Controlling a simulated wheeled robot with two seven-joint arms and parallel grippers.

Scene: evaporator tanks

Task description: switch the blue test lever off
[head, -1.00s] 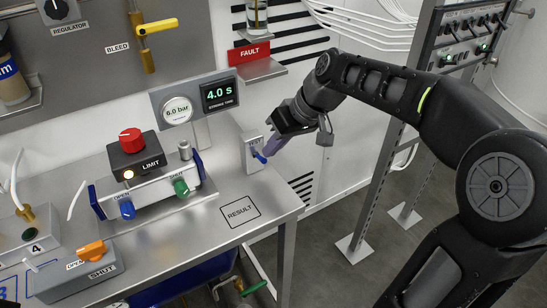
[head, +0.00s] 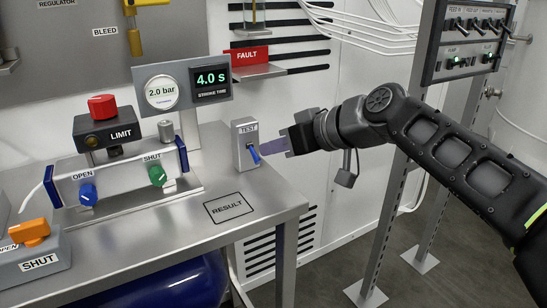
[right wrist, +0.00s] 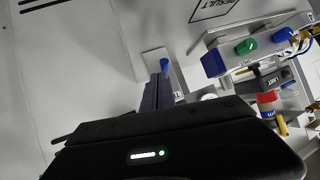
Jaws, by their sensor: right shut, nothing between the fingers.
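The blue test lever (head: 255,156) sits on the front of a small grey box marked TEST (head: 245,135), on the steel bench's back right corner. In the head view it slants downward toward the front. My right gripper (head: 268,146) is shut and empty, its purple-grey fingers just right of the lever. Whether they touch it I cannot tell. In the right wrist view the blue lever (right wrist: 164,65) shows just beyond the fingertips (right wrist: 158,78). My left gripper is not in view.
A pressure gauge (head: 161,91) reads 2.0 bar beside a 4.0 s display (head: 211,84). The LIMIT unit (head: 111,132) with a red knob stands to the left. A RESULT square (head: 230,208) marks bare bench in front. A switch rack (head: 467,42) stands at right.

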